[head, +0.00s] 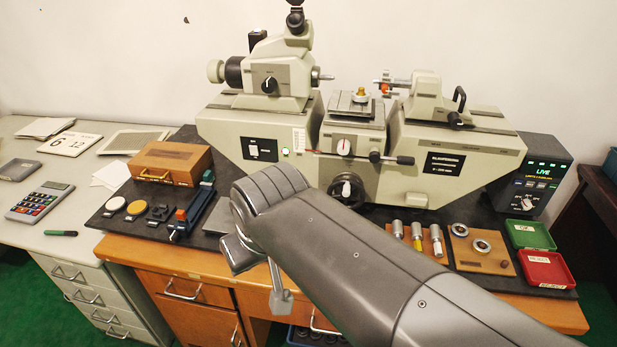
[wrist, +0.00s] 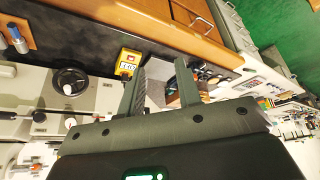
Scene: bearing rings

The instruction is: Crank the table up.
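The measuring machine (head: 420,165) stands on a dark mat on the bench. Its small table (head: 352,108) is a flat metal stage in the middle, with a small brass-coloured piece on top. Below it at the front is a black handwheel (head: 347,188) with a light hub, partly hidden by my arm. The handwheel also shows at the left of the wrist view (wrist: 70,80). My gripper (wrist: 163,68) has its two fingers apart with nothing held between them. It is to one side of the handwheel, not touching it. In the head view my arm hides most of the gripper.
A wooden box (head: 170,163) and a blue tool (head: 190,212) lie left of the machine. Metal cylinders (head: 417,236), a ring board (head: 478,250), a green tray (head: 529,233) and a red tray (head: 546,270) sit at right. A lit display (head: 541,178) stands behind them.

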